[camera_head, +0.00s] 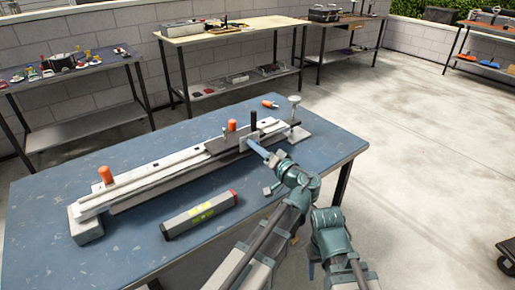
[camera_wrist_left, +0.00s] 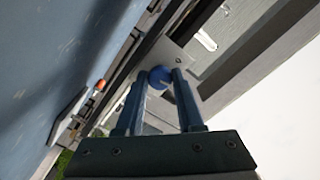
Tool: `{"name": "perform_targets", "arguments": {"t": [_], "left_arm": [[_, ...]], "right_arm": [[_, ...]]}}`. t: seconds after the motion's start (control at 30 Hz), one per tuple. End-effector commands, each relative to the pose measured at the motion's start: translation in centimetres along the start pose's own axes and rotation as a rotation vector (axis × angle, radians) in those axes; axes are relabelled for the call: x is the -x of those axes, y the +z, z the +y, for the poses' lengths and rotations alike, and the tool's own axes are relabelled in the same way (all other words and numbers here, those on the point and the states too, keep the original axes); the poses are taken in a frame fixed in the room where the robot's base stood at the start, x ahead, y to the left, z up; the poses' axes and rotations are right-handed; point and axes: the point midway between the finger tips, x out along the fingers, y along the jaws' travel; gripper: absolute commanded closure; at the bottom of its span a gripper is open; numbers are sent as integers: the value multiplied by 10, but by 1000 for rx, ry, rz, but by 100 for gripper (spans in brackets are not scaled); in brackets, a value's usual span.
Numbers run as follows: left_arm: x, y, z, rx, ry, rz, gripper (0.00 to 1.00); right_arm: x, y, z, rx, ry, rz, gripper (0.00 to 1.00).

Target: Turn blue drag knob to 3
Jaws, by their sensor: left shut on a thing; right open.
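The blue drag knob (camera_wrist_left: 159,77) is round, with a pale line on its face, and sits on a metal plate in the left wrist view. My left gripper (camera_wrist_left: 159,84) is shut on it, with one finger on each side. The knob is hidden there behind the fingers. No scale numbers can be read. My right arm shows at the lower right of the head view, but its fingers cannot be made out.
The device lies on a blue table (camera_head: 150,146) and carries several orange knobs. A grey level (camera_head: 199,214) with a yellow-green label lies in front of it. An orange-handled tool (camera_head: 269,104) lies behind it. Other workbenches stand along the wall, apart from this table.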

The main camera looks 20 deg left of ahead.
Motion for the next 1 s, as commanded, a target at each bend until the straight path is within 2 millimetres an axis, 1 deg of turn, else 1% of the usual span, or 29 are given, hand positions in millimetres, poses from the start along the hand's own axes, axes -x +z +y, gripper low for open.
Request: {"name": "perform_targets", "arguments": {"t": [1.0], "left_arm": [[0,0,0,-932,2,-1,100]], "right_arm": [[0,0,0,0,0,0,43]]}}
